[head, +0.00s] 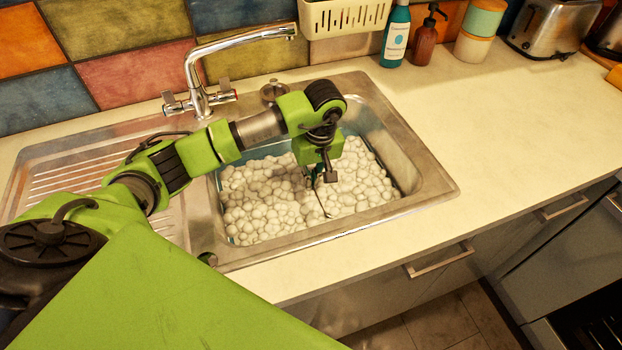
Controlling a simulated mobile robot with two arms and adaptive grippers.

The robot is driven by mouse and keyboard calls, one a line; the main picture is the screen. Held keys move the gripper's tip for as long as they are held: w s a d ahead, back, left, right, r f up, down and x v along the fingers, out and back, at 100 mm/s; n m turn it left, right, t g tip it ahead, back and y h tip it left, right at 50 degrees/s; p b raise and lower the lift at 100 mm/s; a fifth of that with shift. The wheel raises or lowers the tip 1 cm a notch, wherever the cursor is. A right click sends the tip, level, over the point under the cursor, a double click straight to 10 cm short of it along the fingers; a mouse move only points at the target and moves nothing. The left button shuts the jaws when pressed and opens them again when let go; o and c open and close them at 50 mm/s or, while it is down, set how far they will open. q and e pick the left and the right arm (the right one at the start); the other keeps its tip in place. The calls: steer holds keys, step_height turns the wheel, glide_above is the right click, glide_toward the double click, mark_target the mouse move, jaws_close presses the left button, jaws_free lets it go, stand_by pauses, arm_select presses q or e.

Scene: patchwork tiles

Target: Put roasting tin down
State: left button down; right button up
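No roasting tin can be made out. The steel sink (428,185) holds water covered by a thick layer of pale foam (262,200), which hides what lies under it. My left gripper (322,186) points down into the basin at the foam, right of its middle. A thin dark line runs down from it over the foam; I cannot tell what it is. The fingers are small and dark, and I cannot tell whether they are open, shut or holding something. My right gripper is out of view.
The tap (238,45) stands behind the sink, close to my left arm. The ribbed drainer (75,172) lies left. The worktop (475,115) right of the sink is clear. Bottles (396,35), canisters (478,30) and a toaster (545,25) stand at the back.

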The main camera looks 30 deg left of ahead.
arm_select(q)
steer(key=shift+f, duration=0.1)
steer(key=shift+f, duration=0.15)
steer(key=c, duration=2.3)
jaws_free()
steer(key=shift+r, duration=0.35)
steer(key=r, duration=0.4)
steer(key=d+r+b, duration=0.1)
steer(key=r, duration=0.2)
steer(key=r+b, duration=0.1)
steer(key=r, duration=0.3)
steer(key=shift+d+r, duration=0.2)
steer(key=shift+r, duration=0.1)
